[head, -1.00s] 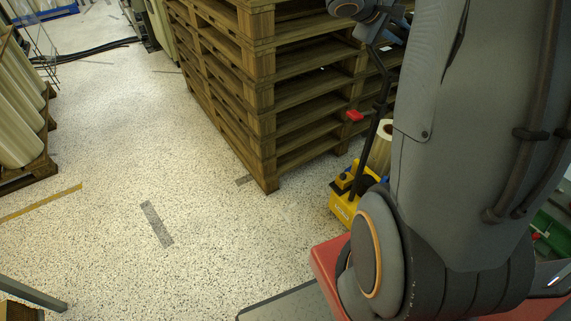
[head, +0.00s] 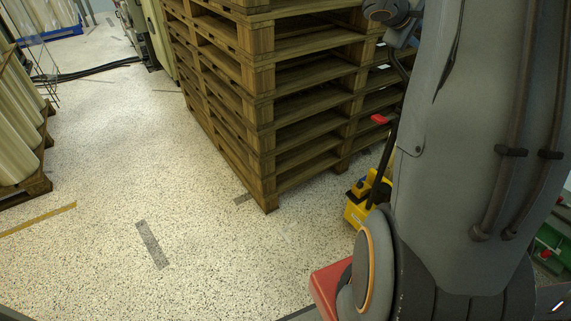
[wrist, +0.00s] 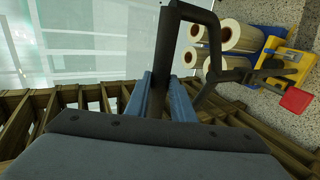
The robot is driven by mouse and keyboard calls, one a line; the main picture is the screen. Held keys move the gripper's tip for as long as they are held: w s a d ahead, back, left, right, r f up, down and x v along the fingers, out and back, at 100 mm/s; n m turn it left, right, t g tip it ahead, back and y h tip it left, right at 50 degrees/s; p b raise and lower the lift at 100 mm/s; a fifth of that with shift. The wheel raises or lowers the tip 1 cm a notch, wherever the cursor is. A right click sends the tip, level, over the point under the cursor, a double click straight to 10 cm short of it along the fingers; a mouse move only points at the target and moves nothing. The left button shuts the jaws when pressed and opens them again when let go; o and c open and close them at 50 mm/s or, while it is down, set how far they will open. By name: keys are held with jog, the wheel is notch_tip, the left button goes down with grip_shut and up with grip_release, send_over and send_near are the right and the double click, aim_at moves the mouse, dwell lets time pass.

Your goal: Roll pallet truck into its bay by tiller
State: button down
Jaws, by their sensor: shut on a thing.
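The yellow pallet truck (head: 356,213) stands on the floor just right of the pallet stack's near corner, largely hidden behind my arm. Its black tiller (head: 382,160) slants up, with a red part (head: 380,119) beside it. In the wrist view, the truck's yellow body (wrist: 290,64) is at the upper right, with the red part (wrist: 297,101) near it. My gripper (wrist: 158,84) is shut on the black bar of the tiller handle (wrist: 168,50). In the head view my fingers and the grip are hidden. I cannot make out a marked bay.
A tall wooden pallet stack (head: 262,130) stands close left of the truck. Cream rolls (wrist: 240,33) lie close to the truck in the wrist view. A loaded pallet (head: 35,187) is at the left. The speckled floor (head: 110,160) between is clear, with a yellow stripe (head: 38,219) and black cables (head: 100,68).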

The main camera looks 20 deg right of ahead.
jog(key=c, duration=2)
grip_release()
jog(key=shift+d, duration=0.35)
jog(key=o, duration=0.6)
jog(key=shift+c, duration=0.2)
jog(key=shift+a, duration=0.1)
jog(key=s+a+b, duration=0.1)
jog(key=a+b, duration=0.1)
jog(key=a, duration=0.5)
jog(key=shift+s+a, duration=0.25)
jog(key=shift+a, duration=0.15)
